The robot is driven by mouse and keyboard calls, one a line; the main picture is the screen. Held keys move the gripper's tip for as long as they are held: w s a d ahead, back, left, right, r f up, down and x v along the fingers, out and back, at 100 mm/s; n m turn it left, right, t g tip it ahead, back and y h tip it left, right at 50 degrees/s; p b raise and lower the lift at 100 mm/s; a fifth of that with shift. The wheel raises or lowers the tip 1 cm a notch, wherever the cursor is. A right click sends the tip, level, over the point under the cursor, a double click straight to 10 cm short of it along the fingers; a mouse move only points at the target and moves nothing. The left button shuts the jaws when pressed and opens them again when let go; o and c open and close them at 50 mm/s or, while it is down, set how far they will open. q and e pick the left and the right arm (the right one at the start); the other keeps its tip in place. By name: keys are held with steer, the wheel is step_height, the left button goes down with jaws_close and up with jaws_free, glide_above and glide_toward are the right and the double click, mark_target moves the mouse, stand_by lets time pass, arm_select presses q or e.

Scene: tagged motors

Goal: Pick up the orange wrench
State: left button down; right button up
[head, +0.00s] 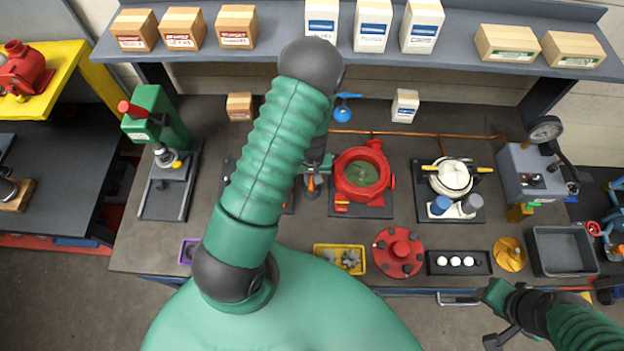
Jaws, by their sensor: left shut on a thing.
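My left arm rises through the middle of the head view and bends down at a dark elbow joint. The left gripper (314,178) is small in the view, partly behind my arm, just left of the red pump housing. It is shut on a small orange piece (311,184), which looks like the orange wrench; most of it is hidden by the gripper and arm. Whether it touches the bench cannot be told. My right gripper (492,318) is at the lower right, in front of the bench edge, and its jaws are not clear.
The open red pump housing (363,174) stands close to the right of the left gripper. Further right are a white-topped unit (452,177) and a grey bin (563,250). A green press (158,118) stands at left. A boxed shelf (270,48) runs along the back.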

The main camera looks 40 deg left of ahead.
arm_select(q)
steer(key=shift+w+a+r, duration=0.1)
steer(key=shift+r, duration=0.35)
steer(key=shift+d+r+b, duration=0.2)
steer(key=shift+r+b, duration=0.2)
steer(key=shift+r, duration=0.1)
steer(key=shift+d+r+b, duration=0.15)
steer(key=shift+r+b, duration=0.25)
steer(key=shift+r, duration=0.05)
steer(key=s+d+r+b, duration=0.1)
steer(key=s+d, duration=0.9)
steer(key=d, duration=0.2)
steer(key=shift+r+b, duration=0.3)
steer(key=shift+r, duration=0.05)
steer(key=c, duration=2.1)
jaws_free()
jaws_close()
steer(key=shift+d, duration=0.15)
